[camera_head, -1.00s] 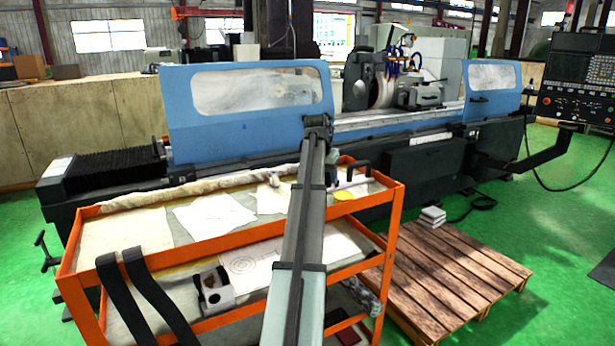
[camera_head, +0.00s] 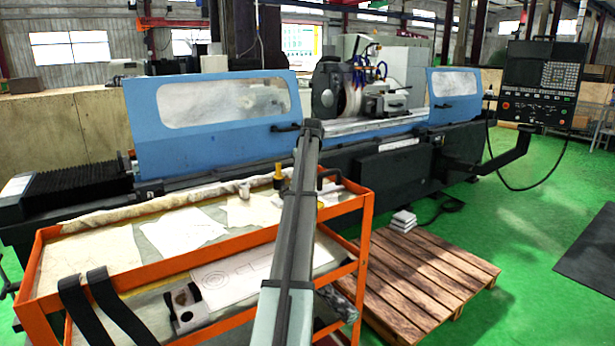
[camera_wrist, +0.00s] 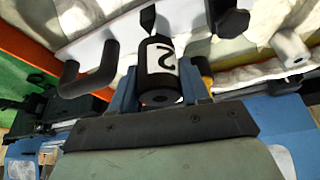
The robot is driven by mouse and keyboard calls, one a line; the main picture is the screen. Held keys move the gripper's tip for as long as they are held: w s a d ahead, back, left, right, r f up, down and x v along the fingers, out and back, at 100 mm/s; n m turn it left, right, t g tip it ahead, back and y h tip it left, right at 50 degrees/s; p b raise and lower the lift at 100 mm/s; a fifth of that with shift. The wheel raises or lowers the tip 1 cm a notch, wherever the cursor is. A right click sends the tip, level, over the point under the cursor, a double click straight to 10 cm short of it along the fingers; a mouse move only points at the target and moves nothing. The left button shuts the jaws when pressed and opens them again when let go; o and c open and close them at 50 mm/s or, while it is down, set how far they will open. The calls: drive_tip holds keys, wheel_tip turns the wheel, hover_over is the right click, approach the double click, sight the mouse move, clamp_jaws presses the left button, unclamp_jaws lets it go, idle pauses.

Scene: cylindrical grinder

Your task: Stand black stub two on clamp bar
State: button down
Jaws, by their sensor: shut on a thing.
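Black stub two (camera_wrist: 160,88) is a short black cylinder with a white label marked 2, in the wrist view. My gripper (camera_wrist: 158,66) is shut on it, with blue fingers on either side. The stub's end face, with a small hole, points towards the wrist camera. A pale bar (camera_wrist: 100,45) with a bent black handle (camera_wrist: 78,82) lies behind the stub; I cannot tell for certain that it is the clamp bar. In the head view, a black handle (camera_head: 330,177) shows right of my arm; the gripper and stub cannot be made out there.
A wooden pallet (camera_head: 420,270) lies right of the cart.

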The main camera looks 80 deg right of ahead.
drive_tip(key=shift+w+a+f+n+t+y, duration=0.35)
drive_tip(key=shift+f+n+y, duration=0.55)
drive_tip(key=shift+n, duration=2.2)
drive_tip(key=shift+w+a+f+n+t+y, duration=0.15)
drive_tip(key=shift+w+f+n+y, duration=0.75)
drive_tip(key=shift+n, duration=2.2)
drive_tip(key=shift+w+a+f+n+t+y, duration=0.1)
drive_tip(key=shift+a+f+n+t+y, duration=0.3)
drive_tip(key=shift+n+y, duration=1.8)
drive_tip(key=shift+d+f+n+h, duration=0.1)
drive_tip(key=shift+f+n+h, duration=0.6)
drive_tip(key=shift+n+h, duration=0.15)
drive_tip(key=shift+c, duration=2.3)
unclamp_jaws()
drive_tip(key=shift+v, duration=3.7)
